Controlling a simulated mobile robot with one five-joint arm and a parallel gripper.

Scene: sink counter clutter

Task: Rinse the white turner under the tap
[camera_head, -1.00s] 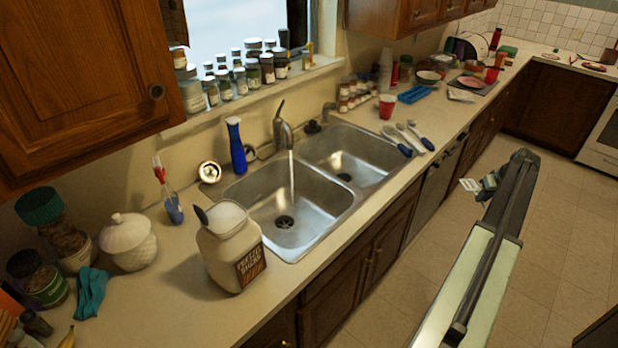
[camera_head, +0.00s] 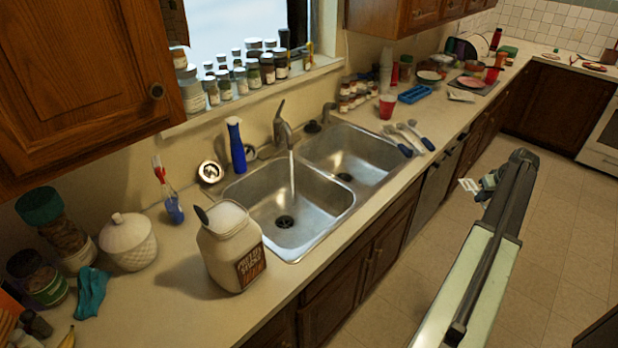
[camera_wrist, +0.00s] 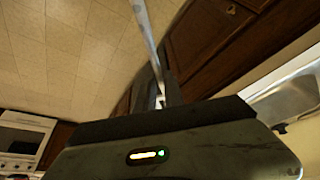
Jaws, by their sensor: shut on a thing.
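The white turner (camera_head: 468,185) shows as a small pale slotted piece beside my gripper (camera_head: 484,187), over the floor in front of the counter. My gripper is shut on it; my arm hides much of the hold. In the wrist view a long thin pale shaft (camera_wrist: 145,25) runs up from my gripper (camera_wrist: 160,98). The tap (camera_head: 283,130) is running, and a thin stream of water (camera_head: 291,175) falls into the left basin of the sink (camera_head: 325,215). The turner is well to the right of the stream, apart from the sink.
A large white jar (camera_head: 232,250) stands at the sink's front left corner. A blue bottle (camera_head: 236,147) stands behind the left basin. Blue-handled utensils (camera_head: 410,138) and a red cup (camera_head: 387,106) are right of the sink. The floor (camera_head: 540,230) beside the cabinets is clear.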

